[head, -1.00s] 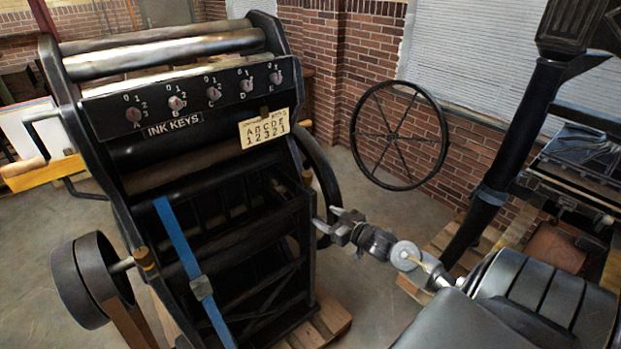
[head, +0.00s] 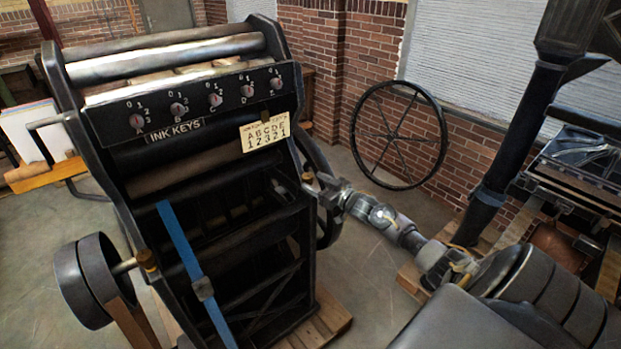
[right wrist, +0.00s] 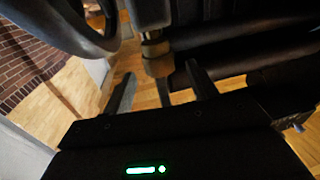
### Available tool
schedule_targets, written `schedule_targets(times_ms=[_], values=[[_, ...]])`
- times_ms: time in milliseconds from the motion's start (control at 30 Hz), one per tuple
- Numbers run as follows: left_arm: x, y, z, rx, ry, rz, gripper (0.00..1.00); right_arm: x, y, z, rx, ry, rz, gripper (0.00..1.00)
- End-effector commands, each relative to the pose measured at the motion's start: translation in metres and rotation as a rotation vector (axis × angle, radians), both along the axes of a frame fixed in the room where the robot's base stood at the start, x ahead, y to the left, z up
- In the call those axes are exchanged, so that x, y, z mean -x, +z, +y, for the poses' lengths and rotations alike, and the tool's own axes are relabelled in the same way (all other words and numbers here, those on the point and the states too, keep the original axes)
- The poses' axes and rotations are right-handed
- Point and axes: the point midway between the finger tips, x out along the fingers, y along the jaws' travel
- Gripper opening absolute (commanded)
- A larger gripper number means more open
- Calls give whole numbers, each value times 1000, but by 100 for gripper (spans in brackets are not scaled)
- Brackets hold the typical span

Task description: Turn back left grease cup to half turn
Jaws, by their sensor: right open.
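A small brass grease cup (head: 308,178) sits on the right side of the black press frame. It also shows in the right wrist view (right wrist: 157,64), below a dark shaft or boss, lined up between my fingertips with a gap on each side. My right gripper (head: 318,187) is at this cup; its two fingers (right wrist: 160,72) are apart and not closed on it. How deep the cup lies between them I cannot tell. Another brass cup (head: 147,258) sits on the press's left side by the pulley. My left gripper is not in view. The cup's turn marking is too small to read.
The black press (head: 220,220) carries an ink key panel (head: 190,105) and a cream card (head: 265,132). A dark flywheel (head: 322,185) stands close behind the right gripper. A spoked wheel (head: 398,134) is by the brick wall. Floor between is clear.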

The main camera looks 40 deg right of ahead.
Motion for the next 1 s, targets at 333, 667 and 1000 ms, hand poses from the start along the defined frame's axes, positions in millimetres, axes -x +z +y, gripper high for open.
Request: schedule_targets(times_ms=[333,667,1000], values=[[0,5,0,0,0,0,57,-26,0,4,0,0,1,58],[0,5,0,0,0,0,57,-26,-1,4,0,1,1,46],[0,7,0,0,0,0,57,-26,0,5,-1,-8,1,14]])
